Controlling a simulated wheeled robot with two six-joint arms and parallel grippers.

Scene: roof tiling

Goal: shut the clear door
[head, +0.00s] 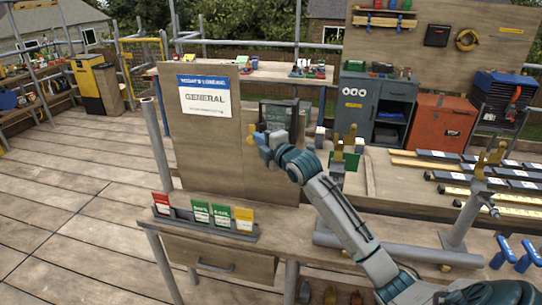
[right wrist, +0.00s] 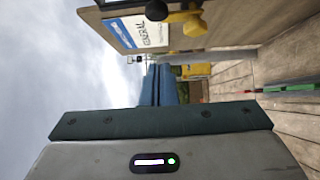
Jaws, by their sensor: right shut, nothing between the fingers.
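A dark-framed panel with a see-through pane (head: 279,115), which looks like the clear door, is on the upright wooden board in the head view. My right arm reaches up to the board, and its gripper (head: 262,139) is just below and left of the pane, partly covering that area. I cannot tell whether it touches the door or how far the door stands open. In the right wrist view the blue fingers (right wrist: 160,85) are together with nothing between them. A yellow piece with a black ball (right wrist: 180,18) shows beyond them. My left gripper is not in view.
A "GENERAL" sign (head: 206,97) is on the board's left part. Red, green and yellow cards (head: 220,214) stand in a rack on the bench below. Brass-topped stands (head: 345,147) and long dark strips (head: 450,160) occupy the bench to the right. The deck at left is clear.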

